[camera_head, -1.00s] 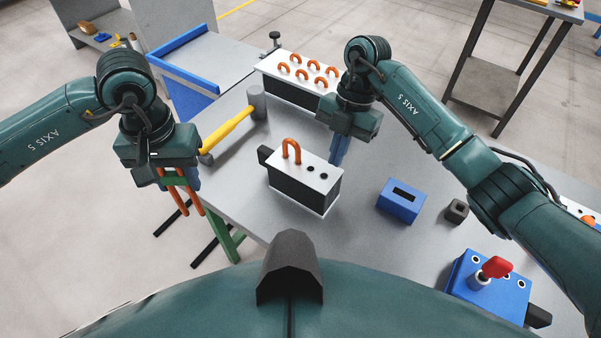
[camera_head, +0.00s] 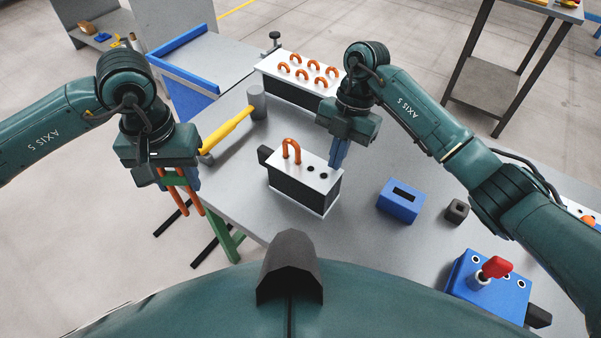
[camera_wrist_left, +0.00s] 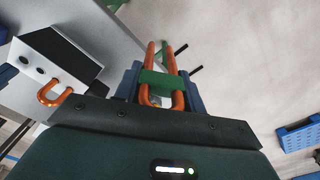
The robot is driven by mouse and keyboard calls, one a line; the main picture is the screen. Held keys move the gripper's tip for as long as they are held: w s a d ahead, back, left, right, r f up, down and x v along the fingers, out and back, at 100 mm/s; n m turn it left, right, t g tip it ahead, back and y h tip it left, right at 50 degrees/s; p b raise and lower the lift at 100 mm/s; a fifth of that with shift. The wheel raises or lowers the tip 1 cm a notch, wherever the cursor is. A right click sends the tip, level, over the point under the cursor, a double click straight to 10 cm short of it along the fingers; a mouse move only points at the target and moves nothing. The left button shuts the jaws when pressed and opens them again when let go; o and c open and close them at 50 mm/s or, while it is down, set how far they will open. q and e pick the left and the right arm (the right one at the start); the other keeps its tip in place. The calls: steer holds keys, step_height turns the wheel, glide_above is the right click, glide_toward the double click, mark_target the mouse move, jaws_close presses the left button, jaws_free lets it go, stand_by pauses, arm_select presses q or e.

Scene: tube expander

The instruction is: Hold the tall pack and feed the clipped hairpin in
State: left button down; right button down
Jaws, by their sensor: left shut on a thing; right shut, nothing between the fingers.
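The tall pack (camera_head: 303,190) is a black block with a white top, standing on the table. One orange hairpin loop (camera_head: 291,150) sticks up from its left part, and two dark holes show to the right of it. In the left wrist view the pack (camera_wrist_left: 55,58) is at upper left. My left gripper (camera_head: 180,184) is shut on the green clip of an orange hairpin (camera_head: 187,196), off the table's left edge. The hairpin (camera_wrist_left: 164,75) and green clip (camera_wrist_left: 160,83) show between the fingers in the wrist view. My right gripper (camera_head: 337,160) is shut and empty, fingertips at the pack's right end.
A longer pack (camera_head: 290,88) with several orange loops stands behind. A yellow-handled hammer (camera_head: 228,128) lies left of it. A blue slotted block (camera_head: 401,201), a small dark block (camera_head: 457,211) and a blue box with a red lever (camera_head: 487,285) are to the right.

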steer(key=shift+f, duration=0.35)
arm_select(q)
steer(key=shift+r, duration=0.1)
